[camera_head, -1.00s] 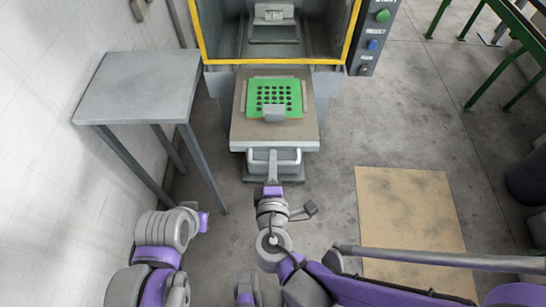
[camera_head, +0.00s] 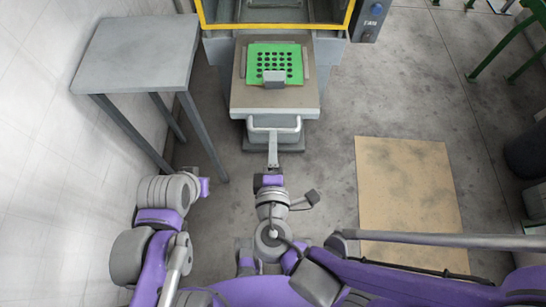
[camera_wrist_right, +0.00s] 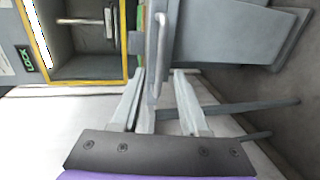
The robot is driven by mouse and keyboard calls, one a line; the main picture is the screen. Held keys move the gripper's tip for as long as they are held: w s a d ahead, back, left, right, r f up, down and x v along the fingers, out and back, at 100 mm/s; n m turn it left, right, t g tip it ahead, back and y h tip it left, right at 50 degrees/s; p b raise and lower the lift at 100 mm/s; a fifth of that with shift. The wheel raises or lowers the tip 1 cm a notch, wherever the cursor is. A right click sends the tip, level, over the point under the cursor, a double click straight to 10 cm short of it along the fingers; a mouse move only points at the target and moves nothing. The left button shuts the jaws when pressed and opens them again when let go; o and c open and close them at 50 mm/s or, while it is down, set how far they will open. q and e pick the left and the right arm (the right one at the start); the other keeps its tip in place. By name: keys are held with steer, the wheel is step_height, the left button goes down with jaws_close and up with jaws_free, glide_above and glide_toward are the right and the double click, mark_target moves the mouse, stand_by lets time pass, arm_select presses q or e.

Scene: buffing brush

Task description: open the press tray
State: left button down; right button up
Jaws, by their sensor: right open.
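The press tray (camera_head: 312,92) is a grey-brown plate standing out in front of the press (camera_head: 275,12). A green perforated plate (camera_head: 258,60) with a small grey block (camera_head: 274,78) lies on it. The tray's light grey handle (camera_head: 292,123) is at its front edge, and also shows in the right wrist view (camera_wrist_right: 162,40). My right gripper (camera_head: 273,136) is at the handle. In the right wrist view, its open fingers (camera_wrist_right: 160,78) have the handle's lower end between them; contact cannot be told. My left arm is folded at lower left, its gripper not discernible.
A grey side table (camera_head: 135,50) stands left of the tray by the white wall. A tan board (camera_head: 408,190) lies on the floor at right. A control panel (camera_head: 372,20) and green frame (camera_head: 510,45) are at upper right.

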steer(key=v, duration=0.5)
steer(key=shift+s, duration=0.25)
stand_by(0.3)
steer(key=d+m+g+p, duration=0.6)
steer(key=d+m+g, duration=0.4)
steer(key=d+m, duration=0.7)
steer(key=shift+w+d+f+m, duration=0.4)
steer(key=shift+w+m, duration=0.05)
steer(key=shift+m, duration=0.05)
stand_by(1.3)
